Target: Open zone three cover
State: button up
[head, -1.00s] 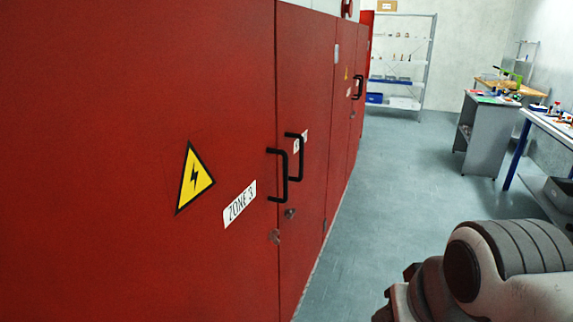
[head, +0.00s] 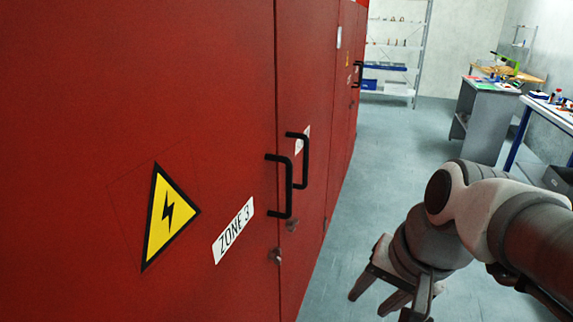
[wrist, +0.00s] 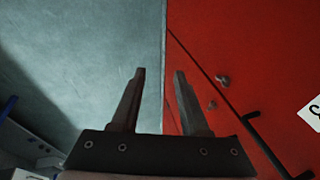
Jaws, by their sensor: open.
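The zone three cover (head: 120,90) is a tall red metal door, shut, filling the left of the head view. It carries a yellow warning triangle (head: 170,216) and a white "ZONE 3" label (head: 233,231). Its black bar handle (head: 288,188) stands upright at the right edge, with a round lock (head: 275,256) below. My gripper (head: 386,298) is open and empty, low to the right of the handle and apart from it. In the wrist view, my gripper (wrist: 160,73) points along the cabinet's base line, with a black handle (wrist: 268,147) to its right.
A second black handle (head: 303,160) sits on the neighbouring red door (head: 315,75), close beside the first. A grey shelf (head: 398,45) stands at the back, and a grey cabinet (head: 486,122) and blue-legged bench are at right. The grey floor (head: 390,150) between is clear.

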jog(key=w+a+m+g+y+p, duration=0.1)
jog(key=w+a+m+g+y, duration=0.15)
jog(key=w+m+y, duration=0.6)
jog(key=w+d+r+m+y+p, duration=0.1)
jog(key=w+d+r+m+y, duration=0.2)
jog(key=d+r+m+y, duration=0.15)
notch_tip(320, 180, up, 4)
jog(key=m+t+y, duration=0.1)
jog(key=t+y, duration=0.1)
jog(key=y, duration=0.1)
send_over(289, 211)
jog(key=shift+w+p, duration=0.3)
grip_shut()
dwell(0.9)
